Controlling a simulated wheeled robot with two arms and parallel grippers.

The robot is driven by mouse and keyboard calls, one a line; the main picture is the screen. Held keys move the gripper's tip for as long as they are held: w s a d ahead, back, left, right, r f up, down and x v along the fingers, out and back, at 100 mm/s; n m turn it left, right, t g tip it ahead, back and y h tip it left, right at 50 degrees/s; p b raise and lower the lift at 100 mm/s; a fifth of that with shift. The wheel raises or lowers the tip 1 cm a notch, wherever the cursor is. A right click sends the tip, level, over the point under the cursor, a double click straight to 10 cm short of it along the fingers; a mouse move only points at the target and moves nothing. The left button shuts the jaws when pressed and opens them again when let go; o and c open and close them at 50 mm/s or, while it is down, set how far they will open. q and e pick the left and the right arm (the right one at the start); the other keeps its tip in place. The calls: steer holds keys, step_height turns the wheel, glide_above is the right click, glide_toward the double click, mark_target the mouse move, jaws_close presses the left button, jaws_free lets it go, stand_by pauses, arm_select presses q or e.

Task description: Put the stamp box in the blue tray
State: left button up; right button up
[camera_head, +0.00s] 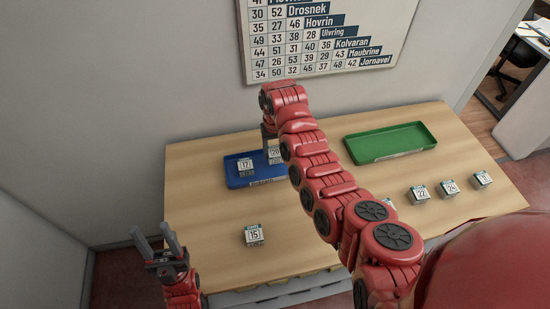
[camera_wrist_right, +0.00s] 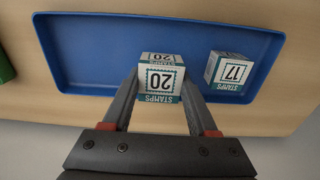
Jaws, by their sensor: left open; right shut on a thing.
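The blue tray (camera_head: 236,180) lies at the left back of the counter; it also shows in the right wrist view (camera_wrist_right: 100,45). My right gripper (camera_wrist_right: 159,88) is shut on a white and teal stamp box marked 20 (camera_wrist_right: 160,80), which it holds over the tray. That box (camera_head: 274,154) is partly hidden by my right arm in the head view. I cannot tell whether it touches the tray floor. Another stamp box, marked 17 (camera_wrist_right: 229,75), sits in the tray beside it (camera_head: 246,166). My left gripper (camera_head: 153,232) is open and empty, left of the counter's front.
A box marked 15 (camera_head: 254,235) stands alone at the front left of the counter. Boxes marked 22 (camera_head: 419,195) and 24 (camera_head: 448,189), and another (camera_head: 481,180), stand at the right. An empty green tray (camera_head: 405,140) lies at the back right.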

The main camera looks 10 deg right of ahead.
mark_target(275, 158)
steer(key=shift+f+p, duration=0.15)
steer(key=shift+p, duration=0.15)
steer(key=shift+f+p, duration=0.6)
steer(key=shift+f, duration=1.05)
steer(key=shift+f, duration=0.15)
steer(key=o, duration=1.4)
